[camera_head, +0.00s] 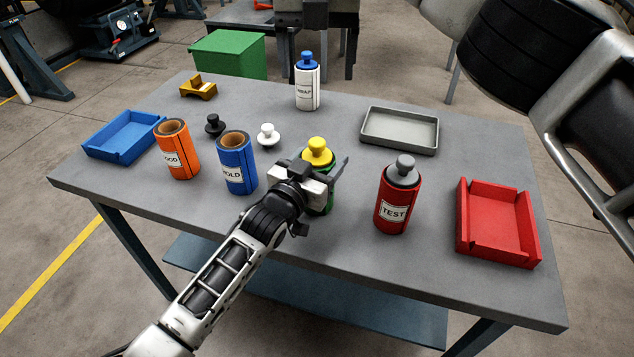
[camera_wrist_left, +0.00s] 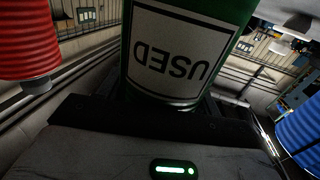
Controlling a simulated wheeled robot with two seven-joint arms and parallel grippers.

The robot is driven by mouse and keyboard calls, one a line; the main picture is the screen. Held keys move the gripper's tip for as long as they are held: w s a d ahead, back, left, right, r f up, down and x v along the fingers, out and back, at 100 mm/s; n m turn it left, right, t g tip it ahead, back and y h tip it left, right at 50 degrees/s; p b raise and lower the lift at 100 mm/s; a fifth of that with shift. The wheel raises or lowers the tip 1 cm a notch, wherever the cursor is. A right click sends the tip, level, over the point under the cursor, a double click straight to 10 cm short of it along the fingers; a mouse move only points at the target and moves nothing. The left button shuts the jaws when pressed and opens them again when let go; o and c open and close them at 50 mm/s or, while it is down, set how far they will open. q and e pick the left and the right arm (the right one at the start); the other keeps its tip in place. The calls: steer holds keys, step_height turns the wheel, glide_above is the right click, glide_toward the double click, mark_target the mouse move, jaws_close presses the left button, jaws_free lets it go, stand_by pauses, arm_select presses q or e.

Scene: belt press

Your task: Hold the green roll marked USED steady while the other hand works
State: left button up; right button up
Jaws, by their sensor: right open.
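The green roll marked USED (camera_wrist_left: 180,50) fills the middle of the left wrist view, its white label upside down, close against the palm. In the head view the green roll (camera_head: 331,196) stands upright near the table's front middle, mostly hidden behind my left gripper (camera_head: 321,172). A yellow knobbed plug (camera_head: 317,150) sits on its top. My left gripper is around the roll, with a finger showing at its right side, and looks shut on it. My right arm shows at the upper right of the head view; its gripper is out of frame.
A red TEST roll (camera_head: 393,208) with a grey plug stands close at right; a blue roll (camera_head: 236,165) and an orange roll (camera_head: 177,153) stand at left. Black (camera_head: 215,124) and white (camera_head: 267,134) plugs lie loose behind. The red tray (camera_head: 467,225) is at right.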

arm_select(q)
steer(key=o, duration=1.1)
steer(key=shift+o, duration=0.2)
